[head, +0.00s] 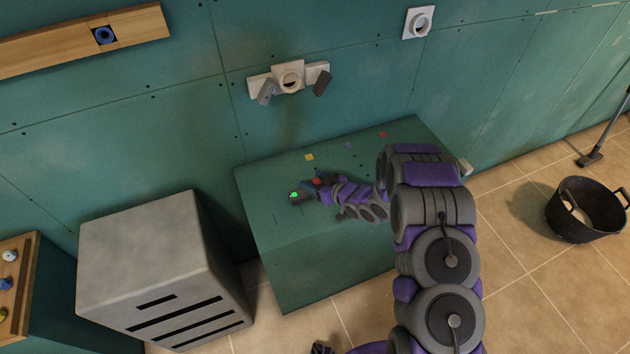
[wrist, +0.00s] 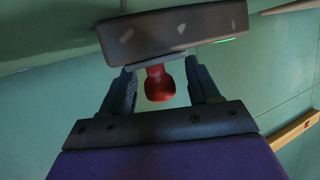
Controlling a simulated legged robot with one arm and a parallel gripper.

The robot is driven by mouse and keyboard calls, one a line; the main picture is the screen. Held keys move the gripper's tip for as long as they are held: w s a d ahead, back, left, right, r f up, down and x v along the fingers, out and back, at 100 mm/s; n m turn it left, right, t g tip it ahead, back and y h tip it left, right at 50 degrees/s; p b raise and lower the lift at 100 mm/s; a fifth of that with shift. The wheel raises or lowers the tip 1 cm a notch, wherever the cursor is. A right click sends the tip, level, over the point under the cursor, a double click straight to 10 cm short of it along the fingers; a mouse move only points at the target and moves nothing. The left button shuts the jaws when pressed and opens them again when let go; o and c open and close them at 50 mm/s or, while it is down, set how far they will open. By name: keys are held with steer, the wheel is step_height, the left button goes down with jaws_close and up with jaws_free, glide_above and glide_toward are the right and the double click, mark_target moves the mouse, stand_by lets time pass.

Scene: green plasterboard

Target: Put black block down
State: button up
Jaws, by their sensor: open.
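The black block (wrist: 172,32) is a dark box with pale worn marks and a small green light, just past my fingertips in the wrist view. A red knob (wrist: 160,84) sticks out from it, between my fingers. My gripper (wrist: 163,76) is open, with a finger on each side of the knob and gaps showing. In the head view the block (head: 299,198), with its green light, is over the left part of the green bench (head: 330,255). My gripper (head: 322,189) reaches it from the right. I cannot tell whether the block's underside touches the bench top.
Small coloured squares, yellow (head: 309,157), blue and red, mark the bench top's back. A white pipe fitting (head: 290,76) is on the green wall behind. A grey slotted box (head: 150,265) stands left, a black bucket (head: 585,212) right on the tiled floor.

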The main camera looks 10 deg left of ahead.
steer(key=p+v, duration=0.1)
steer(key=v, duration=1.1)
steer(key=shift+p, duration=0.3)
steer(key=shift+r, duration=0.1)
steer(key=w+d+r+m+h, duration=0.1)
steer(key=w+d+r+h, duration=0.1)
steer(key=d+r+h, duration=0.35)
steer(key=w+d+r+m+h, duration=0.1)
steer(key=w+d+r+h, duration=0.15)
steer(key=d, duration=0.65)
steer(key=s+d+r+m+g+h, duration=0.1)
steer(key=s+d+r+m+h, duration=0.35)
steer(key=s+d+r, duration=0.35)
steer(key=s+d+r+m+g+h, duration=0.1)
steer(key=s+r+g, duration=0.15)
steer(key=s, duration=0.45)
steer(key=s+d+r+m+g+h, duration=0.1)
steer(key=s+r, duration=0.3)
steer(key=s, duration=0.3)
steer(key=s+a+r+m+g+y, duration=0.1)
steer(key=s+a+r+g, duration=0.1)
steer(key=s, duration=0.9)
steer(key=s+a+r+m+g+y, duration=0.1)
steer(key=s+a+r+g+y, duration=0.1)
steer(key=s, duration=0.8)
steer(key=shift+s+a+r+g, duration=0.4)
steer(key=shift+a+r+g, duration=0.05)
steer(key=shift+a, duration=0.8)
